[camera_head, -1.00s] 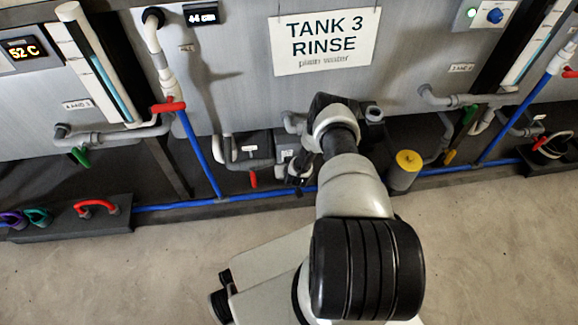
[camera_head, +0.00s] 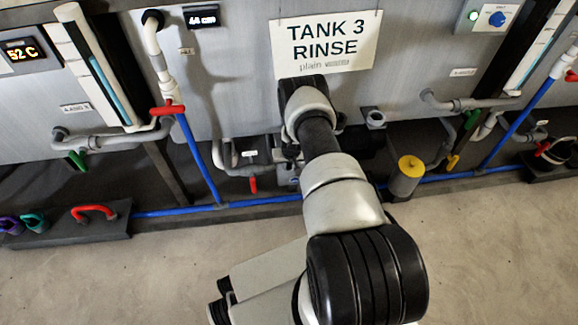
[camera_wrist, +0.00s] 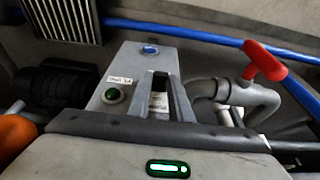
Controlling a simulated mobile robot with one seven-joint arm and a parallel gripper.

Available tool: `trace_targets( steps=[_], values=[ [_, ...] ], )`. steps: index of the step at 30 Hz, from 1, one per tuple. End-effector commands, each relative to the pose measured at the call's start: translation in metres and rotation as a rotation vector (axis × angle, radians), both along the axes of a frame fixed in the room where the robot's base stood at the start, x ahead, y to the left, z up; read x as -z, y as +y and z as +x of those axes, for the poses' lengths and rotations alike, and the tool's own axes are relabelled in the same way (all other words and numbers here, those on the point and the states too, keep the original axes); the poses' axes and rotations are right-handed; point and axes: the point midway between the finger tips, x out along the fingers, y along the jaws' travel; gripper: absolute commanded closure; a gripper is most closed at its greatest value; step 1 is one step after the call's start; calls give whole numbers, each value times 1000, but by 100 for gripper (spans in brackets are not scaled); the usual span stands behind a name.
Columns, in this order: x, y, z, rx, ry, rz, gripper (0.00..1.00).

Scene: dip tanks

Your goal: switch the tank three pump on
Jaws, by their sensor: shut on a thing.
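A light grey control box (camera_wrist: 135,62) shows in the wrist view, with a dark green lamp (camera_wrist: 112,94) that looks unlit, a small white label (camera_wrist: 120,80) and a blue round piece (camera_wrist: 150,50) near its far end. My gripper (camera_wrist: 161,76) reaches over this box, its dark fingers close together. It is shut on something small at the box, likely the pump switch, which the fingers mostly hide. In the head view my arm covers this spot, below the TANK 3 RINSE sign (camera_head: 325,42).
A red-handled valve (camera_wrist: 264,62) on grey pipe stands right of the box. A blue pipe (camera_wrist: 215,40) runs behind, and a dark motor-like body (camera_wrist: 55,88) lies left. A yellow-topped canister (camera_head: 410,167) stands right of my arm. The front floor is clear.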

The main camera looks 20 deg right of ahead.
Motion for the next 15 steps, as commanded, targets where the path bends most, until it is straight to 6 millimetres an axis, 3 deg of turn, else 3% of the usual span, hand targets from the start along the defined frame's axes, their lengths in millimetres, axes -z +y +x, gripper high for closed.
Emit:
trace_targets(
  steps=[7, 8, 10, 15],
  values=[
    [1, 0, 1, -1, -3, -1, 100],
    [1, 0, 1, -1, -3, -1, 78],
    [1, 0, 1, -1, -3, -1, 66],
    [1, 0, 0, -1, -2, -1, 62]
  ],
)
